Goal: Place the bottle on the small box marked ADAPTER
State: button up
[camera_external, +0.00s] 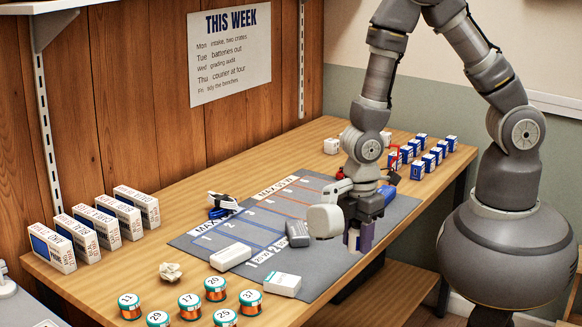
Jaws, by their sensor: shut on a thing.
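My gripper (358,237) points down over the near right part of the grey mat (320,262). It is shut on a narrow violet-blue thing (367,236), which seems to be the bottle; the fingers and wrist hide much of it. I cannot tell whether its bottom touches the mat. A small white box with a teal edge (283,286) lies on the mat's near edge, left of my gripper. A plain white box (231,257) lies farther left. The print on both is too small to read, so I cannot tell which is marked ADAPTER.
A dark grey block (298,233) and a rounded pale thing (324,220) sit just left of my gripper. Several round tins (216,289) stand at the front, several upright boxes (137,207) at the left, and several small blue-and-white boxes (418,169) at the far right.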

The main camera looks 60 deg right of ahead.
jog(key=shift+s+a+n, duration=0.5)
jog(key=shift+s+a, duration=0.05)
jog(key=shift+s, duration=0.1)
jog(key=b, duration=0.3)
send_over(283, 278)
jog(key=shift+s+f, duration=0.15)
jog(key=shift+f, duration=0.65)
jog(key=shift+a+f+b, duration=0.1)
jog(key=shift+f+b, duration=0.6)
jog(key=shift+f, duration=1)
jog(key=shift+f, duration=0.2)
jog(key=o, duration=1)
jog(key=shift+o, duration=0.2)
jog(key=shift+r, duration=0.1)
